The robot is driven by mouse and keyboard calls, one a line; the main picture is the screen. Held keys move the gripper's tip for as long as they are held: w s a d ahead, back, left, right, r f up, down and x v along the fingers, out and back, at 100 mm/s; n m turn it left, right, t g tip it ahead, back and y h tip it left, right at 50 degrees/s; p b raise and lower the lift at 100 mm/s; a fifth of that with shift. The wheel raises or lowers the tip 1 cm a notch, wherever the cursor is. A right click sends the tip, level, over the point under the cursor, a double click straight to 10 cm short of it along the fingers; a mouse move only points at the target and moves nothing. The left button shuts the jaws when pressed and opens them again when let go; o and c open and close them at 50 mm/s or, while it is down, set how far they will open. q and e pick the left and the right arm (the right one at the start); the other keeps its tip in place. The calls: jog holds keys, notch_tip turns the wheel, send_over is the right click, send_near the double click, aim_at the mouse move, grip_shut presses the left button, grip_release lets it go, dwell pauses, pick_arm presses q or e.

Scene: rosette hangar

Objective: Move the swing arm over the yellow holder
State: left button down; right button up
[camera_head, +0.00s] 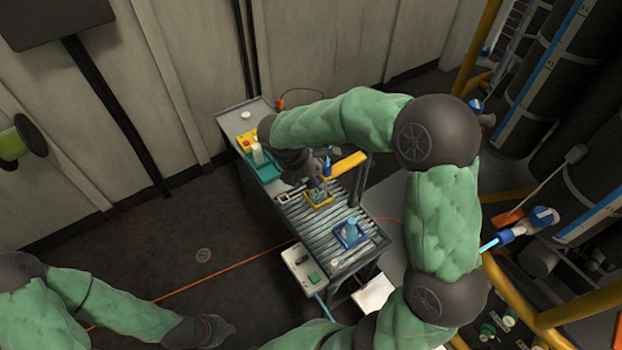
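The swing arm (345,165) appears as a yellow-orange bar above the back side of a roller table, with a small blue part at its left end. The yellow holder (307,204) is a small square frame on the rollers, just below that end, with small parts in it. My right gripper (318,172) is dark and sits beside the swing arm's left end, above the holder. Its fingers are too small and covered to tell whether they touch or grip anything. My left gripper (222,331) is low at the bottom left, away from the table; its fingers are unclear.
A blue holder (342,241) with a light blue piece stands on the roller table (322,226). A teal tray (266,173) and yellow box with a red button (246,141) are at the far end. A grey control box (300,266) is at the near side. Yellow rails stand right.

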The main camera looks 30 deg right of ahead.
jog(key=shift+f, duration=0.2)
grip_shut()
dwell(0.3)
